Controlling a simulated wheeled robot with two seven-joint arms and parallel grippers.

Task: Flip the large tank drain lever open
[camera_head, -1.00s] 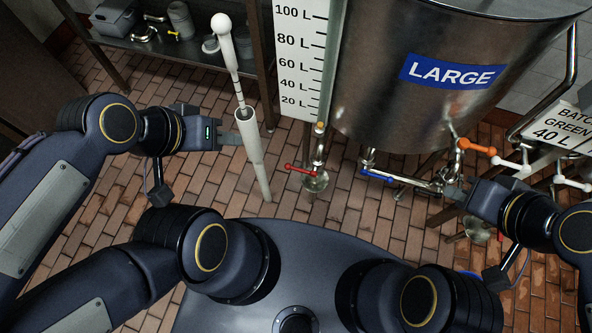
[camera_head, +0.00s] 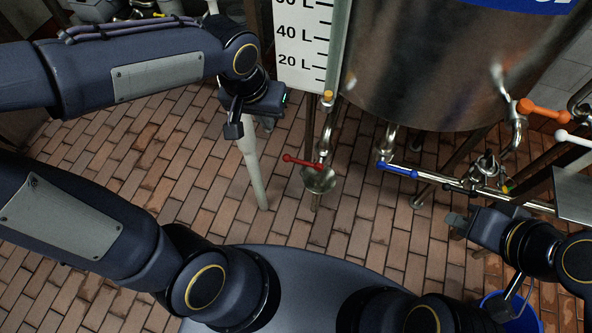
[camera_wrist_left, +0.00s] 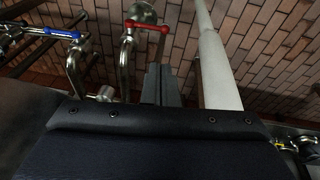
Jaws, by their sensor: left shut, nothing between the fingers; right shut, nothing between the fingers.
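The large steel tank (camera_head: 430,65) fills the upper right of the head view. Below it are a red lever (camera_head: 302,162) on a pipe above a small metal funnel, a blue lever (camera_head: 398,170) on a horizontal pipe, and an orange lever (camera_head: 543,111) at the tank's right side. I cannot tell from labels which is the drain lever. My left gripper (camera_head: 274,100) is above and left of the red lever, apart from it; its shut, empty fingers show in the left wrist view (camera_wrist_left: 161,84), below the red lever (camera_wrist_left: 147,26). My right gripper (camera_head: 458,222) is shut and empty, below and right of the blue lever.
A white post (camera_head: 252,165) stands just beside my left gripper. The level scale board (camera_head: 300,45) is behind it. A blue bucket (camera_head: 508,312) sits at lower right. A white lever (camera_head: 572,138) and grey panel are at the right edge. Brick floor is open at left.

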